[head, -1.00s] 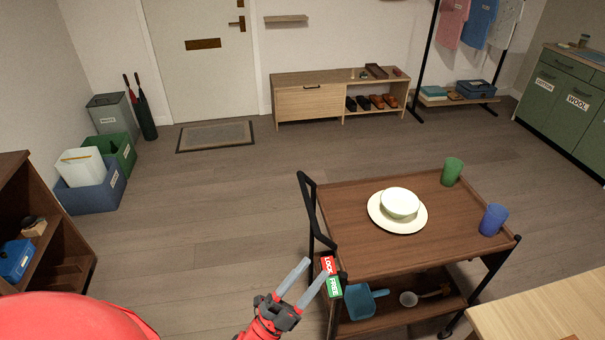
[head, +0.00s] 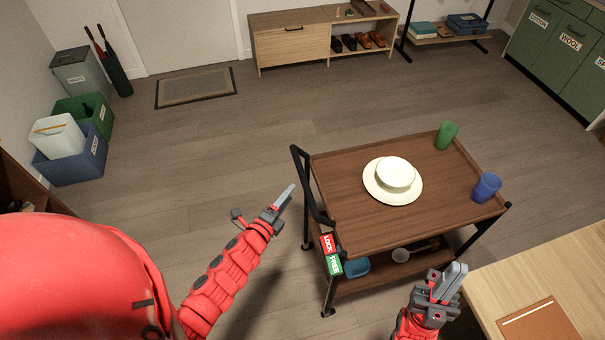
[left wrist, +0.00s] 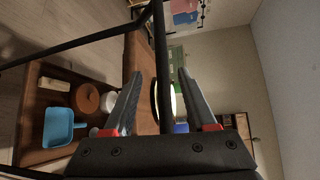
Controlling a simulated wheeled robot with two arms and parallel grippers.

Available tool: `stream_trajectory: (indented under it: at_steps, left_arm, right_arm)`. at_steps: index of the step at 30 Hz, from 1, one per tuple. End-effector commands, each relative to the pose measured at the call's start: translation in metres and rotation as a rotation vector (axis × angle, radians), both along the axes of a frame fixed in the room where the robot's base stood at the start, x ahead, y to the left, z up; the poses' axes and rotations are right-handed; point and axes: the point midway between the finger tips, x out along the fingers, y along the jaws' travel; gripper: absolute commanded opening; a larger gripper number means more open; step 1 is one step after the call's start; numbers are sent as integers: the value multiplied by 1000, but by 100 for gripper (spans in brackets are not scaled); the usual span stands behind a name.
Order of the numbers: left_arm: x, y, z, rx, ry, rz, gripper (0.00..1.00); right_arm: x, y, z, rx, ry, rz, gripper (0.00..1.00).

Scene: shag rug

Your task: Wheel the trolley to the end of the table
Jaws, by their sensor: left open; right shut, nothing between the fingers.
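The trolley (head: 330,165) is dark wood with a black push handle (head: 307,187) at its left end. A red LOCK label (head: 328,244) and green FREE label (head: 334,265) sit at its near left corner; I cannot tell which is set. My left gripper (head: 282,198) is open just left of the handle. In the left wrist view a black handle bar (left wrist: 160,60) runs between the open fingers, which are not closed on it. My right gripper (head: 452,282) is shut and empty near the trolley's near side. The light wood table (head: 570,265) is at lower right.
On the trolley top are a white bowl on a plate (head: 376,195), a green cup (head: 446,136) and a blue cup (head: 486,187). A blue dustpan (head: 356,267) lies on its lower shelf. Floor is clear behind and left of the trolley. A bench (head: 290,45) stands at the back.

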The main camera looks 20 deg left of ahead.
Motion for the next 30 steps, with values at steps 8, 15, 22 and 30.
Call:
stream_trajectory:
  at_steps: [8,15,22,30]
  left_arm:
    - [49,-9,-3,-2,-1,0,57]
    - [78,-15,-8,-2,-2,0,57]
    - [90,-18,-12,-2,-1,-2,57]
    - [91,-18,-13,-2,-1,-3,57]
  right_arm:
    - [0,0,20,0,0,0,0]
    - [0,0,29,0,0,0,0]
    - [0,0,33,0,0,0,0]
    - [0,0,33,0,0,0,0]
